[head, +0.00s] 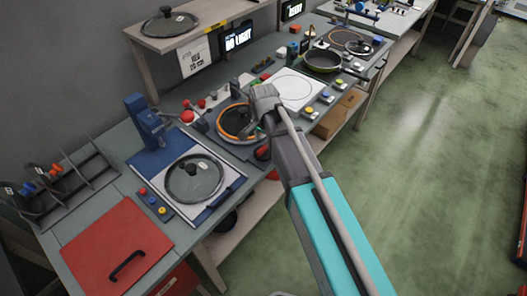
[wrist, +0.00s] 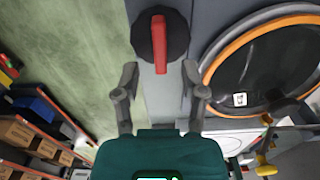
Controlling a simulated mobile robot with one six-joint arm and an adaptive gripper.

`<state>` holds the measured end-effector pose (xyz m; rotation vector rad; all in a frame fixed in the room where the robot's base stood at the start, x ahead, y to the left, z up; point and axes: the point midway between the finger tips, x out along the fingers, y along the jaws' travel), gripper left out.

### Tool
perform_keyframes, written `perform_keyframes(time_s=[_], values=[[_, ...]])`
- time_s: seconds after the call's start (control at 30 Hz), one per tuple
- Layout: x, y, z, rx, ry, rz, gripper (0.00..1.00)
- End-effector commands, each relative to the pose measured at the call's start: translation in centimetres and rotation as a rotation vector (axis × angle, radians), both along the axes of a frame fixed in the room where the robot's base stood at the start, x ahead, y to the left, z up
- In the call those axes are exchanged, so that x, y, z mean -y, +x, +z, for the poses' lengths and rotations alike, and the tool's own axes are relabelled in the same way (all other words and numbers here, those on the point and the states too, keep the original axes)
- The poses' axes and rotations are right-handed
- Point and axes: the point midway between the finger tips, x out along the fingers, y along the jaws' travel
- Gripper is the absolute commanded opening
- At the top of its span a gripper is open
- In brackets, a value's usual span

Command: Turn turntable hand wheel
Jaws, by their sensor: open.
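The hand wheel is a dark round knob with a red bar across it. In the wrist view the hand wheel (wrist: 143,38) is at the top centre, ahead of my gripper (wrist: 160,76). My gripper is open, with a finger on each side of the lower end of the red bar (wrist: 160,45); I cannot tell whether they touch. In the head view the hand wheel (head: 263,153) shows partly, beside my arm at the bench's front edge. The turntable (head: 219,122) with its orange ring lies just behind it. The turntable also shows in the wrist view (wrist: 222,58). My fingers are mostly hidden in the head view.
A glass lid (head: 195,180) lies on the blue-framed station to the left. A red panel with a black handle (head: 115,250) is at the near left. A white plate (head: 295,90) and a pan (head: 322,61) are farther right. The green floor in front is clear.

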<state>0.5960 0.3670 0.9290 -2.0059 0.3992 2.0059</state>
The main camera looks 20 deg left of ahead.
Motion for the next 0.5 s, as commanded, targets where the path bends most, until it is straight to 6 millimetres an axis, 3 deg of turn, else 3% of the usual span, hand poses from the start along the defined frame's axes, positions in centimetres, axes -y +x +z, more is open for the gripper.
perform_keyframes(time_s=[0.2,0.5], values=[[0.0,0.0,-2.1,0.0,0.0,0.0,0.54],[0.0,0.0,-3.7,0.0,0.0,-0.001,0.54]])
